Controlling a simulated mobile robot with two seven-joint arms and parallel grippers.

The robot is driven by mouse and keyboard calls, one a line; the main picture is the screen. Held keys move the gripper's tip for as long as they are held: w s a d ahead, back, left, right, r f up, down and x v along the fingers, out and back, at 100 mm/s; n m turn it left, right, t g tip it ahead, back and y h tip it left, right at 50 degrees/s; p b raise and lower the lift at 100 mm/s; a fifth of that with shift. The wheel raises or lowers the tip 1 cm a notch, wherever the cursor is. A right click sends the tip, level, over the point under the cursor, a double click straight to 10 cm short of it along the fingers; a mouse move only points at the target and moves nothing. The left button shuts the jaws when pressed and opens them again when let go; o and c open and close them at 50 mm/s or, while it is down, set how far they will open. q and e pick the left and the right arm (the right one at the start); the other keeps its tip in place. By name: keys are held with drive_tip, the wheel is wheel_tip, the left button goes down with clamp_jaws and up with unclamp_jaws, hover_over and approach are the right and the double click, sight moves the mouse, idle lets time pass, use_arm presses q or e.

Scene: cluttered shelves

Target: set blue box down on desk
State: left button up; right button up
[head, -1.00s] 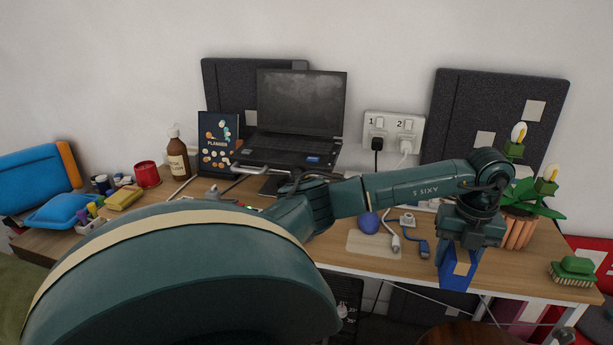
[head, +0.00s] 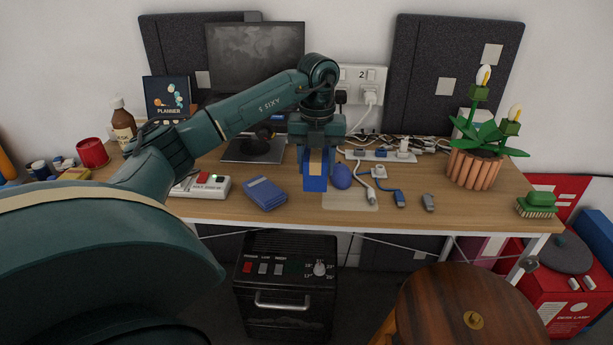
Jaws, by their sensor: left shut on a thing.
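My left gripper (head: 316,150) points down over the middle of the desk (head: 445,212). It is shut on the blue box (head: 315,184), which hangs upright below the fingers with a tan patch on its upper part. The box is close to the desk top, near the front edge; I cannot tell whether its bottom touches the wood. A purple-blue ball (head: 342,176) sits right beside it. A flat blue box-like item (head: 265,193) lies just to its left. My right gripper is not in view.
A white power strip (head: 378,155) and cables lie at the back. A plant in a terracotta pot (head: 475,168) and a green brush (head: 537,204) are at the right. A wooden stool (head: 450,305) stands in front.

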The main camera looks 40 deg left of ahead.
use_arm(q)
wheel_tip(320, 180, down, 5)
drive_tip(key=shift+b, duration=0.4)
drive_tip(key=shift+f, duration=0.2)
drive_tip(key=shift+f, duration=0.2)
drive_tip(key=o, duration=1)
